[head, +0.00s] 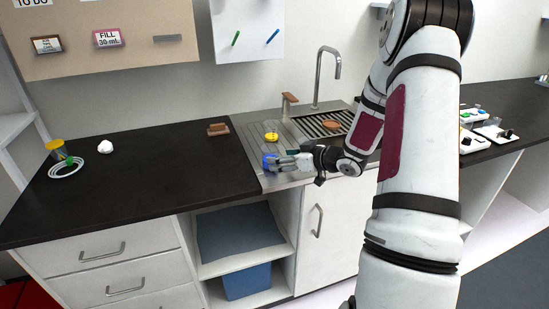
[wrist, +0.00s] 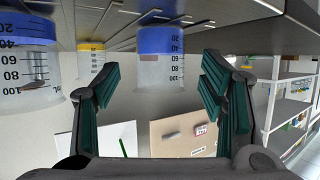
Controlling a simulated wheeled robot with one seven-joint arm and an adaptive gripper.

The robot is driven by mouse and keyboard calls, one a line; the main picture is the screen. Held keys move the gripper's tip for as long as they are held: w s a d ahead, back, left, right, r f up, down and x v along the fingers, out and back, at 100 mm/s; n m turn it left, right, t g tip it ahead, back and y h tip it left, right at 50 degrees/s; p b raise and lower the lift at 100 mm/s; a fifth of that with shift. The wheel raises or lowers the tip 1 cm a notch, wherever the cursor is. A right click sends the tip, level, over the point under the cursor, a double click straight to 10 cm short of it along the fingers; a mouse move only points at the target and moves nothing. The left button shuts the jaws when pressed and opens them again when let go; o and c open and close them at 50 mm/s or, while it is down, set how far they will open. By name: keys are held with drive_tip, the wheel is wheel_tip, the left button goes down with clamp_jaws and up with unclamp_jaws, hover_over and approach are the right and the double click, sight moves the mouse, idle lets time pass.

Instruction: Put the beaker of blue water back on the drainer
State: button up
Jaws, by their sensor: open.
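In the head view a small blue beaker (head: 270,161) stands at the front left edge of the steel drainer (head: 297,136). My gripper (head: 283,161) is beside it on the right. The wrist view, seen upside down, shows a clear graduated beaker with blue water (wrist: 160,62) centred between the spread fingers of my gripper (wrist: 157,80); gaps remain on both sides. A second blue-filled beaker (wrist: 28,55) is close at that view's left; I cannot make it out in the head view. A yellow-filled beaker (head: 271,137) stands farther back on the drainer.
The sink tap (head: 320,75) rises behind the drainer. A brown block (head: 218,129) lies on the dark counter (head: 160,185) to the left, otherwise mostly clear there. A yellow-topped container (head: 55,149) and a white coil (head: 66,168) are far left.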

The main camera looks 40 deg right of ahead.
drive_tip(key=v, duration=0.6)
drive_tip(key=shift+s+p, duration=0.2)
drive_tip(key=shift+p, duration=0.15)
drive_tip(key=shift+r, duration=0.3)
drive_tip(key=s+a+r+m+g+h, duration=0.1)
drive_tip(key=a+r+g+h, duration=0.2)
drive_tip(key=r, duration=0.4)
drive_tip(key=s+a+r+m+g+h, duration=0.1)
drive_tip(key=s+a+r+h, duration=0.2)
drive_tip(key=r, duration=0.4)
drive_tip(key=s+a+r+g+y, duration=0.2)
drive_tip(key=s+a+g, duration=0.2)
drive_tip(key=s+a, duration=1.7)
drive_tip(key=shift+s+m+g+y, duration=0.3)
drive_tip(key=shift+s+g+y, duration=0.1)
drive_tip(key=shift+s, duration=0.7)
drive_tip(key=shift+r, duration=0.1)
